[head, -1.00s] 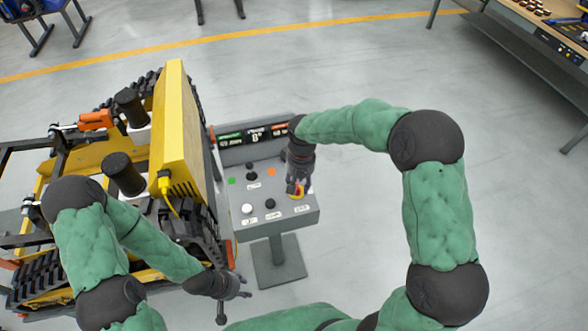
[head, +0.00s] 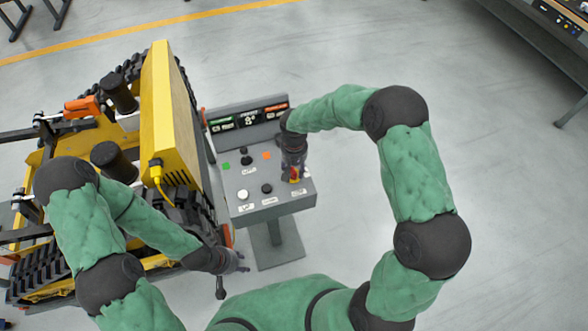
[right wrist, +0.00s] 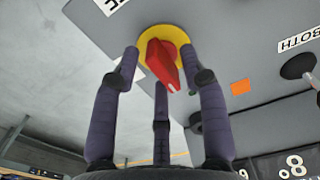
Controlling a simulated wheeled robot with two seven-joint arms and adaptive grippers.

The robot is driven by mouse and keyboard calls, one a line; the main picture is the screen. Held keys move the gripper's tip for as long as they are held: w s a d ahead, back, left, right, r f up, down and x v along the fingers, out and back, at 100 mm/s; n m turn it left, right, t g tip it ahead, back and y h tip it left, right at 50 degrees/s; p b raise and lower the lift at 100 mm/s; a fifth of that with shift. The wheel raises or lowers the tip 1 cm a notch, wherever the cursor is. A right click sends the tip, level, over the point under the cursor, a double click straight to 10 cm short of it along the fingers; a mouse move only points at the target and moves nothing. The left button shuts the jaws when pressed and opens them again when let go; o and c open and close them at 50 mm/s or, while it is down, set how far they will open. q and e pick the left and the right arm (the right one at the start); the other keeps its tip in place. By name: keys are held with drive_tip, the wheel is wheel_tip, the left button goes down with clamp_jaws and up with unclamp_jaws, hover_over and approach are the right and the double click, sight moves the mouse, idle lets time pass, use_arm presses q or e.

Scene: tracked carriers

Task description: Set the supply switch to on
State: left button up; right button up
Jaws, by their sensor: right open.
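The supply switch is a red rotary handle on a yellow disc, at the right front of the grey control box (head: 238,212). In the right wrist view the red handle (right wrist: 162,62) stands out from the disc, slanting down to the right, with a pale mark at its tip. My right gripper (head: 293,177) is over it and partly hides it in the head view. Its dark fingers are open around the handle, with gaps visible on both sides. My left gripper (head: 240,262) is away from the switch, below the box's left side; its opening is too small to judge.
The box also carries a white button (head: 243,194), a black knob (head: 267,188), an orange square (head: 266,155) and a green square (head: 226,165). A display panel (head: 248,119) stands behind. A yellow tracked carrier (head: 160,110) is close on the left.

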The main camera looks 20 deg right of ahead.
drive_tip(key=shift+f, duration=0.35)
clamp_jaws()
